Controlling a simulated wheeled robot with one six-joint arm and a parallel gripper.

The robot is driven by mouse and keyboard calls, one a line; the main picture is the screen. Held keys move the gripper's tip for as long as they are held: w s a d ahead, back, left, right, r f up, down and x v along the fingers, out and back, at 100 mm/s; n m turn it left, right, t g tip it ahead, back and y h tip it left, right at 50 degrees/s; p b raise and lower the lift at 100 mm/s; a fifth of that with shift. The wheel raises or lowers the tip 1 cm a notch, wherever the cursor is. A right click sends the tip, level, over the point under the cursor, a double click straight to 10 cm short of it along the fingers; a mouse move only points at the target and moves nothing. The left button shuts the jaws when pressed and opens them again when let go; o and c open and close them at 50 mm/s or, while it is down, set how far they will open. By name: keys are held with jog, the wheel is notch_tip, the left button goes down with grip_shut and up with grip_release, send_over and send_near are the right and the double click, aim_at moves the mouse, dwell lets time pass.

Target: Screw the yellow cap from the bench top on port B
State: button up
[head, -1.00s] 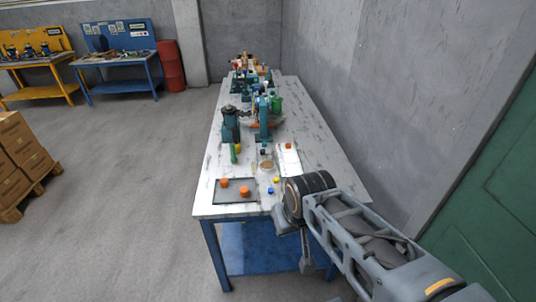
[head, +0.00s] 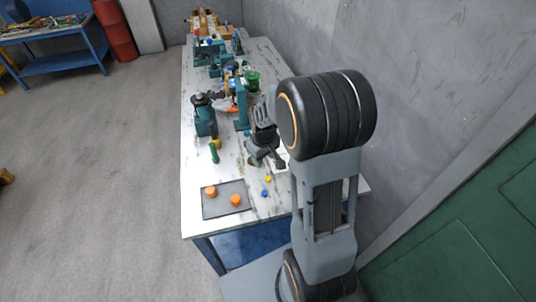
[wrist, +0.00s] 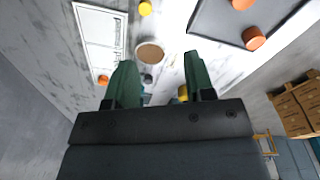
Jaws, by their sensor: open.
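A small yellow cap (head: 267,179) lies on the bench top, near a small blue piece. In the wrist view a yellow cap (wrist: 145,8) shows at the top edge, beyond my fingertips. My gripper (wrist: 158,66) is open with nothing between its green fingers, and it points at the bench top. In the head view my arm hides part of the bench's right side. Teal machine parts (head: 205,118) stand farther back on the bench. I cannot make out port B or its marking. Another yellow piece (wrist: 183,92) shows beside the right finger, partly hidden.
A dark tray (head: 222,208) with two orange caps lies at the bench's front left. The blue piece (head: 264,193) lies near its right side. A round tan disc (wrist: 149,53) and a white sheet (wrist: 98,40) lie below my gripper. A wall bounds the bench's right side.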

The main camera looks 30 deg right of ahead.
jog(key=n+g+p, duration=0.1)
send_over(268, 178)
notch_tip(268, 178, down, 6)
jog(key=shift+w+f+b, duration=0.1)
jog(key=shift+f+b, duration=3.1)
jog(key=shift+f, duration=1.35)
jog(key=shift+c, duration=0.5)
jog(key=c, duration=0.8)
jog(key=shift+r, duration=0.1)
jog(key=shift+r, duration=0.1)
jog(key=shift+r+p, duration=2)
jog(key=shift+r, duration=0.85)
